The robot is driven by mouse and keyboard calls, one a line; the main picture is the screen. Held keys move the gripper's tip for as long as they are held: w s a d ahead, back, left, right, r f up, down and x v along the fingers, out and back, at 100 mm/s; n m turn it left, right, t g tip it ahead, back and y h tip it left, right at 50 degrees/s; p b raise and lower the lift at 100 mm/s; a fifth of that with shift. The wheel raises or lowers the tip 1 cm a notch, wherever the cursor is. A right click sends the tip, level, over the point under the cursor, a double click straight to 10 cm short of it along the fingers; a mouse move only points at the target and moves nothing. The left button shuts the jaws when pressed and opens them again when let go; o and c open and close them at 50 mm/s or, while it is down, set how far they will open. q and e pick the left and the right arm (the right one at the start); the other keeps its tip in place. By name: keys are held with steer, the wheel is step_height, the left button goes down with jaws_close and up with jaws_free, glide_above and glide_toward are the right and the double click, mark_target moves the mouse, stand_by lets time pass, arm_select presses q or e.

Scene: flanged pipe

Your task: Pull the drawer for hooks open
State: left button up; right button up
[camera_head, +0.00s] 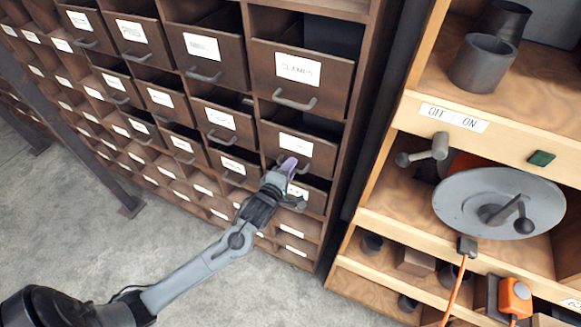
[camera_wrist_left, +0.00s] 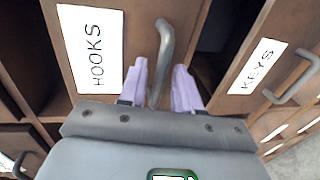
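The hooks drawer (camera_wrist_left: 125,20) has a brown front with a white label reading HOOKS and a grey bar handle (camera_wrist_left: 163,45). In the head view, the matching drawer (camera_head: 322,152) is in the right column, directly below the CLAMPS drawer; its label is too small to read there. My left gripper (camera_head: 288,165) is at this drawer's handle. In the left wrist view, its two pale purple fingers (camera_wrist_left: 160,85) are spread, one on each side of the handle's lower part, with gaps visible. The fingers hide part of the handle in the head view. My right gripper is not in view.
The KEYS drawer (camera_wrist_left: 283,50) is just below the hooks drawer. The CLAMPS drawer (camera_head: 330,80) is above. More labelled drawers fill the cabinet to the left. A wooden shelf unit (camera_head: 470,145) with a grey disc (camera_head: 465,205) stands at right. Grey floor (camera_head: 60,230) is clear in front.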

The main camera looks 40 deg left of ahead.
arm_select(q)
steer(key=shift+w+a+f, duration=0.1)
steer(key=shift+w, duration=0.3)
jaws_close()
